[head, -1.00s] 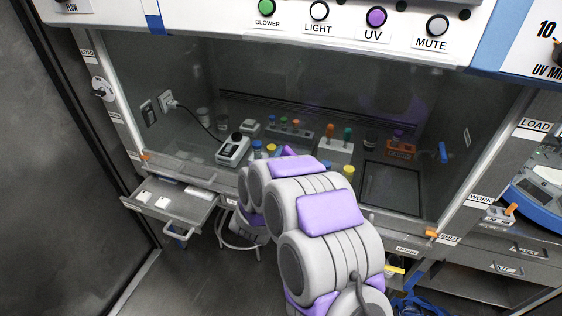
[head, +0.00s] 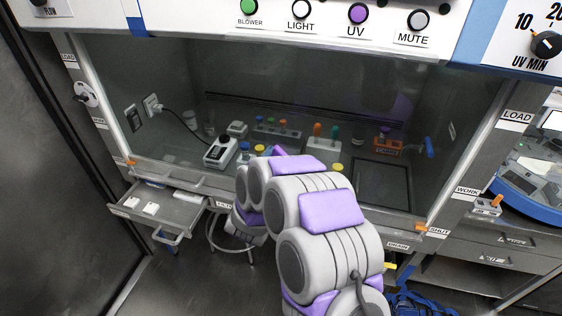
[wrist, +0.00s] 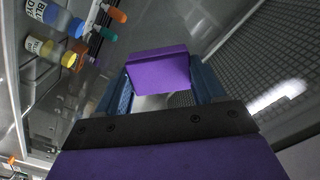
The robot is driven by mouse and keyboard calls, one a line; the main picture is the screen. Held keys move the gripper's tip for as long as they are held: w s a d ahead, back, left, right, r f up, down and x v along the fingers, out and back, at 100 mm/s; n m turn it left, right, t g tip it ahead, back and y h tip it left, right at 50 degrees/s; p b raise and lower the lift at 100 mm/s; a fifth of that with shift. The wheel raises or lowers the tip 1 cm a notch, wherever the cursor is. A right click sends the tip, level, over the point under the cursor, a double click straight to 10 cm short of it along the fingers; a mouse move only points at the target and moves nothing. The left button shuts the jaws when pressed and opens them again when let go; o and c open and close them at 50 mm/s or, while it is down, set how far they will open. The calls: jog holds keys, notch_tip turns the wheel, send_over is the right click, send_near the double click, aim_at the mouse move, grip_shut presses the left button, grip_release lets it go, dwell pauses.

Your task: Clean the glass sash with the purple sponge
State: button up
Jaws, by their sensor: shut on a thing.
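The purple sponge (wrist: 158,72) is a small block held between the blue fingers of my gripper (wrist: 162,88) in the wrist view. My gripper is shut on it. In the head view the sponge and gripper are hidden behind my arm's links. The glass sash (head: 300,75) is the large clear pane across the cabinet front, below the button panel. My arm reaches toward the lower part of the cabinet front. I cannot tell whether the sponge touches the glass.
Behind the glass are a white meter (head: 221,150), tube racks and an orange rack (head: 388,147). An open drawer (head: 160,208) juts out at the lower left, beside a stool (head: 232,240). A side unit (head: 510,225) stands right. Dyed bottles (wrist: 62,20) show in the wrist view.

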jog(key=shift+w+a+p, duration=0.3)
jog(key=shift+w+a, duration=0.15)
jog(key=shift+a, duration=0.9)
jog(key=shift+w+a+p, duration=0.3)
jog(key=shift+w+a, duration=0.1)
jog(key=shift+a, duration=0.9)
jog(key=shift+w+a+p, duration=0.3)
jog(key=shift+w+a, duration=0.15)
jog(key=shift+a, duration=0.9)
send_near(255, 149)
jog(key=shift+w+b, duration=0.1)
jog(key=shift+b, duration=0.35)
jog(key=shift+v, duration=1.5)
